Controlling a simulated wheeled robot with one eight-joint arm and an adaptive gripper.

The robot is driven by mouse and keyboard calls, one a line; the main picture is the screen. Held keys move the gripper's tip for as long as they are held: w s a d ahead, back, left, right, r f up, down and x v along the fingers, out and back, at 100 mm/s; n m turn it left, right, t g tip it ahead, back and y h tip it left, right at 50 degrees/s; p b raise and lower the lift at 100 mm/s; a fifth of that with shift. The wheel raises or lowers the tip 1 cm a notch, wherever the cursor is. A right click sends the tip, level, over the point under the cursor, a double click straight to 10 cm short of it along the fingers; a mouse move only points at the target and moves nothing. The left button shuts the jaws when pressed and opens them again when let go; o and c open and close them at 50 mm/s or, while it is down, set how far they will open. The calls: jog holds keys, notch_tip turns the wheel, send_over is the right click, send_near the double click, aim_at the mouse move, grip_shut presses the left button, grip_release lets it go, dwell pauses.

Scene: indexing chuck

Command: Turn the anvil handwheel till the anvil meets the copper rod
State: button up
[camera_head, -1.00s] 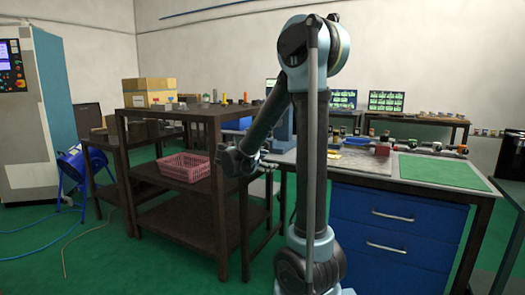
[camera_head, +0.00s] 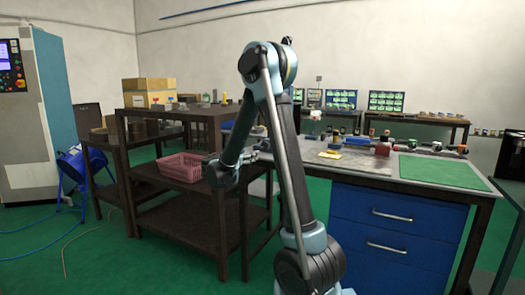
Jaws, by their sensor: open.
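The anvil, its handwheel and the copper rod are too small or hidden to make out in this view. The workbench (camera_head: 345,172) stands right of centre with blue drawers below. Small parts lie along its back edge, among them a red block (camera_head: 383,149). A pale-topped upright device (camera_head: 315,115) stands at the back left of the bench, close to my arm. My arm crosses the middle of the picture, bent down to the left. My gripper (camera_head: 263,149) is small, at the bench's left end, pointing right; it is open, and no object shows in it.
A dark shelf rack (camera_head: 175,215) with a pink basket (camera_head: 180,167) stands left of my arm. A green mat (camera_head: 440,171) on the right of the bench is clear. A yellow item (camera_head: 330,154) lies on the bench. Monitors (camera_head: 385,101) stand behind.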

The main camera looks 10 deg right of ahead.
jog(key=x, duration=1.3)
jog(key=shift+s, duration=0.1)
jog(key=c, duration=1.1)
